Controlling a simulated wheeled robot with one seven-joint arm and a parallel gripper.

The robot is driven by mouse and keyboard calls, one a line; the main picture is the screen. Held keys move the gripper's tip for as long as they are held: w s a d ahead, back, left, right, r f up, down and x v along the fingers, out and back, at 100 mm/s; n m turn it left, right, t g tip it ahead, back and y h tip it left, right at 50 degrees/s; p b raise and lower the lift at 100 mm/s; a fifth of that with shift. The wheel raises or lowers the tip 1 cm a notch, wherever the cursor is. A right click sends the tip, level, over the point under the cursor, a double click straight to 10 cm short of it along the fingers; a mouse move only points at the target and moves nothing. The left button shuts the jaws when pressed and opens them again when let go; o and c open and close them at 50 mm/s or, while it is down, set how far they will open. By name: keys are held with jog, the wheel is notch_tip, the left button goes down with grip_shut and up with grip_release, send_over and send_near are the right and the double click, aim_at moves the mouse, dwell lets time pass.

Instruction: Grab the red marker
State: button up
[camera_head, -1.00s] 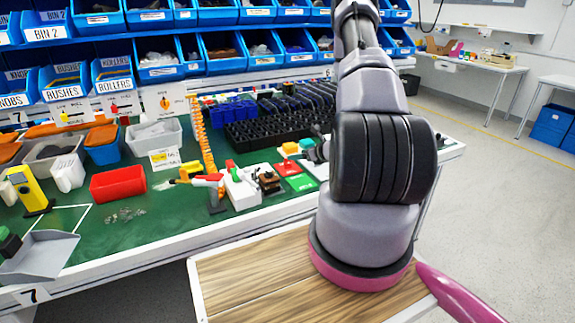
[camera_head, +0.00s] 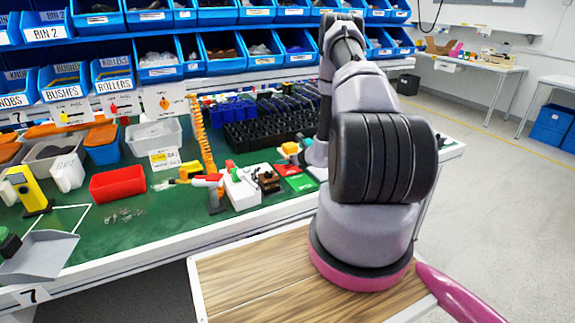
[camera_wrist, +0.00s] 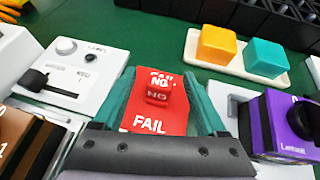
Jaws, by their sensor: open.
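The red marker (camera_wrist: 157,92) is a small red block lettered NG. In the wrist view it sits on a red card (camera_wrist: 150,124) lettered FAIL. My gripper (camera_wrist: 162,80) is open, with one teal finger to the left of the marker and one to the right. Gaps show between the fingers and the block, and nothing is held. I cannot tell how high the fingertips are above the card. In the head view the red card (camera_head: 286,169) shows on the green bench, while my arm hides the gripper and I cannot make out the marker.
Beyond the card stand an orange cube (camera_wrist: 216,45) and a teal cube (camera_wrist: 265,58) on a pale tray (camera_wrist: 236,73). A white switch panel (camera_wrist: 72,72) is to the left. A purple rotary switch (camera_wrist: 283,127) is close on the right. Black racks (camera_head: 262,132) stand behind.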

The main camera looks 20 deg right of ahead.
grip_shut()
